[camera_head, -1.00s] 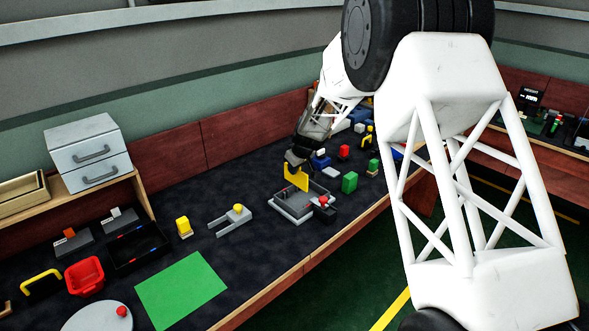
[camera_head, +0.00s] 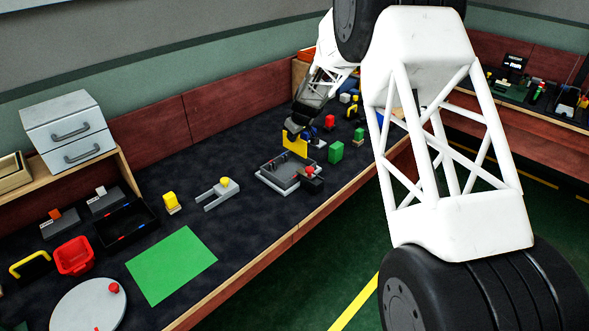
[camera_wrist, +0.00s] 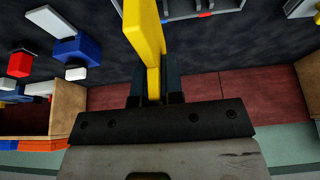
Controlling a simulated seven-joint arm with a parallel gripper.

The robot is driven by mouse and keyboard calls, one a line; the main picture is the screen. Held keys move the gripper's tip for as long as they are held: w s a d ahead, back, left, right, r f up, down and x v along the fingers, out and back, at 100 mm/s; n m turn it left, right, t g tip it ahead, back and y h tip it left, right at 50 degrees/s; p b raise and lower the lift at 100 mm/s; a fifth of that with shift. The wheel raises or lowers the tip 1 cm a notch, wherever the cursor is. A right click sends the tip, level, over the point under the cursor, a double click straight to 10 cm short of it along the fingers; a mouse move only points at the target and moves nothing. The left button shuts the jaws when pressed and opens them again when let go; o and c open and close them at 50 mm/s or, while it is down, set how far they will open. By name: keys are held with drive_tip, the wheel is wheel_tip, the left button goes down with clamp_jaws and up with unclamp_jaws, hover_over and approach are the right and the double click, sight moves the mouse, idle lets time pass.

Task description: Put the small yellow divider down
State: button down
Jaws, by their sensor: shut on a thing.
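The small yellow divider (camera_head: 293,141) is a flat upright plate held in my gripper (camera_head: 298,131). In the head view it shows at the back of the grey tray (camera_head: 270,181), higher in the picture than the tray floor; the exact gap to the table is hard to tell. In the wrist view the divider (camera_wrist: 143,30) stands between the two dark fingers (camera_wrist: 152,88), which are shut on it. A grey edge of the tray (camera_wrist: 205,14) shows at the top of that view, apart from the divider.
A blue block (camera_wrist: 80,46) shows left in the wrist view. Bare dark table lies left of the tray, behind a grey forked piece (camera_head: 218,194).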

sight(293, 151)
drive_tip(key=shift+f, duration=2.05)
drive_tip(key=shift+f, duration=1.95)
drive_tip(key=shift+f, duration=0.15)
drive_tip(key=c, duration=1.2)
unclamp_jaws()
drive_tip(key=shift+c, duration=0.2)
drive_tip(key=shift+v, duration=6.15)
